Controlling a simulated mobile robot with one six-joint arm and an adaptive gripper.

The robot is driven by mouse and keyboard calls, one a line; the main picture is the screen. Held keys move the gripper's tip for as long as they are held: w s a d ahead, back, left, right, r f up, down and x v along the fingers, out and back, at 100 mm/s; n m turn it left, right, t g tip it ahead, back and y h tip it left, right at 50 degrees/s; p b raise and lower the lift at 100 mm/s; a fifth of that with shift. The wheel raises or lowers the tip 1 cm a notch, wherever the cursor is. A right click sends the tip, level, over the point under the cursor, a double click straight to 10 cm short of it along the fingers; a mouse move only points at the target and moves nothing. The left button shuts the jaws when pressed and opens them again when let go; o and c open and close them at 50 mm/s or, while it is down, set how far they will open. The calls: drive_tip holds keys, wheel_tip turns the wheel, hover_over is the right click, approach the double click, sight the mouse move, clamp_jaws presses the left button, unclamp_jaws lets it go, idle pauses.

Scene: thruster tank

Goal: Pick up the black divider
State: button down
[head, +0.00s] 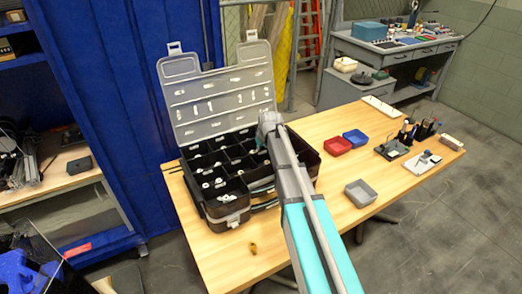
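A black organizer case (236,215) stands on the wooden table with its translucent lid (215,62) propped up. Black walls split its inside into compartments, some holding small white parts. I cannot single out the black divider among these dark walls. A thin dark strip (172,168) shows at the case's left back edge; I cannot tell what it is. My arm reaches from the bottom of the picture over the right part of the case. My gripper (262,142) is at the arm's far end, over the case near the lid. Its fingers are too small and hidden to read, and the arm covers some compartments.
A red tray (337,146), a blue tray (355,137) and a grey tray (360,193) sit right of the arm. A small brass-coloured piece (253,247) lies in front of the case. Tools (415,130) stand at the table's right end. The front table surface is mostly clear.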

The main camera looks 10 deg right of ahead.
drive_tip(key=shift+r, duration=0.15)
idle(0.3)
wheel_tip(320, 180, up, 10)
drive_tip(key=p, duration=1)
drive_tip(key=shift+a, duration=0.1)
idle(0.6)
